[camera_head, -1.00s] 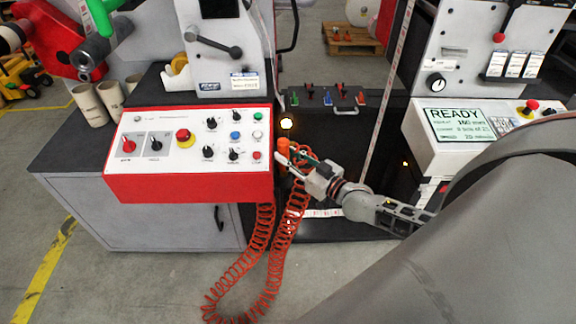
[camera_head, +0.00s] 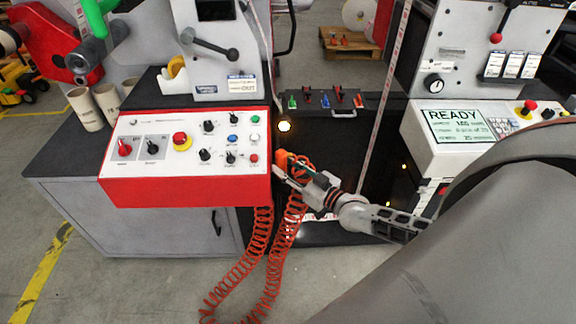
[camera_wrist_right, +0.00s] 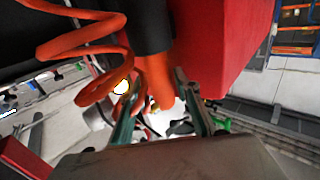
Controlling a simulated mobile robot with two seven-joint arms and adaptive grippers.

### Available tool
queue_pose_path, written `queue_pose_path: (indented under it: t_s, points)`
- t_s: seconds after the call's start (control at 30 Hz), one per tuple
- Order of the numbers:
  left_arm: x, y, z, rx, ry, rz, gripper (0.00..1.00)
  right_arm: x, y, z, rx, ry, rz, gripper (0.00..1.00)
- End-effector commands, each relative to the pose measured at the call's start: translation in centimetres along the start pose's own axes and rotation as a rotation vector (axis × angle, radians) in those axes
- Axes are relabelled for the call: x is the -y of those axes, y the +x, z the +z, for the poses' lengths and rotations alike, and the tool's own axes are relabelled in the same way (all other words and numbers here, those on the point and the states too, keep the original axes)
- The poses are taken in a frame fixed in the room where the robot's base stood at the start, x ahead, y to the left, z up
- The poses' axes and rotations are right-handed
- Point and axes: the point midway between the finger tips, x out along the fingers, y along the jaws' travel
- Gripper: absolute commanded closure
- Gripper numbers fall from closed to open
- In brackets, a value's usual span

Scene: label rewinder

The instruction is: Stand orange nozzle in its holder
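The orange nozzle (camera_head: 282,159) is at the right side of the red-fronted control panel, next to its lower right corner. My right gripper (camera_head: 281,172) is at it from the right. My left gripper is out of view.
A coiled orange hose (camera_head: 240,280) hangs beside the panel and loops close past my fingers in the wrist view. The control panel (camera_head: 185,190) with knobs and buttons is just left of the gripper. A READY screen (camera_head: 455,125) stands at the right.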

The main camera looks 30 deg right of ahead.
Motion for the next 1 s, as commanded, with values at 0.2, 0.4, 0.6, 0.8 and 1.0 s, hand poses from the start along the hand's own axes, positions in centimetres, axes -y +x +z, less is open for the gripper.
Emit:
queue_pose_path:
  t_s: [0.2, 0.4, 0.6, 0.8, 1.0]
  points:
    - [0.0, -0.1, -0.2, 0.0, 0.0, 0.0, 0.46, 0.0, -1.4, -0.1, 0.003, 0.0, 0.0, 0.68]
    - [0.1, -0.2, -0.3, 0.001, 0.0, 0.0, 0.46, 0.0, -5.2, -0.1, 0.005, 0.0, 0.0, 0.68]
    - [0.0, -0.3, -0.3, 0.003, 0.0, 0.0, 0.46, 0.0, -8.8, -0.1, 0.003, 0.0, 0.0, 0.68]
    - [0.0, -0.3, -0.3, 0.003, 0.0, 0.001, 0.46, 0.0, -11.2, -0.2, 0.001, 0.0, 0.0, 0.68]
    - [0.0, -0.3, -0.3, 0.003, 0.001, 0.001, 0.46, 1.7, -12.3, 0.8, 0.026, 0.001, -0.016, 0.68]
